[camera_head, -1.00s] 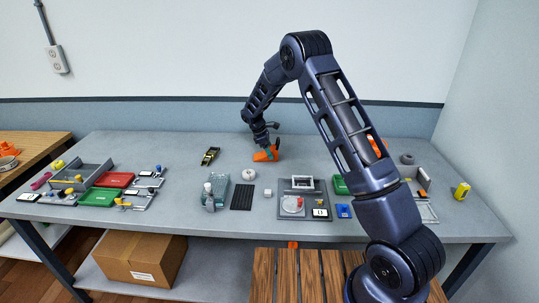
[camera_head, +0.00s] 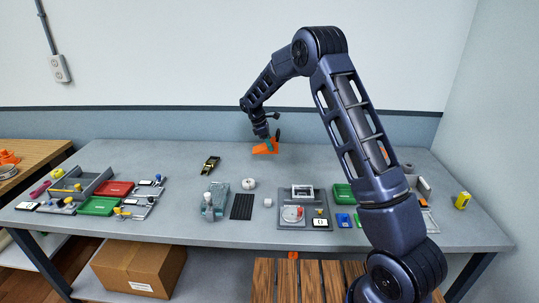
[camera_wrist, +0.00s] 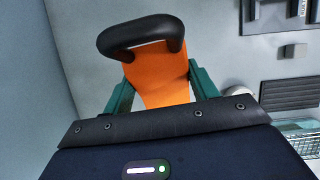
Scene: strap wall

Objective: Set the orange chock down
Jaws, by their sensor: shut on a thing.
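The orange chock (camera_head: 263,148) is a wedge with a black loop handle, near the back of the grey table in the head view. My gripper (camera_head: 270,141) is at the chock, with its green fingers on it. In the wrist view the orange chock (camera_wrist: 152,75) lies between the two green fingers of my gripper (camera_wrist: 155,88), one on each side, and the black handle arches at the top. The gripper is shut on the chock. Whether the chock's underside touches the table is hard to tell.
A yellow-and-black ratchet strap (camera_head: 210,164) lies left of the chock, and a white roll (camera_head: 248,183) in front. Red (camera_head: 115,188) and green (camera_head: 98,205) trays sit at left. The wall is close behind; the table around the chock is clear.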

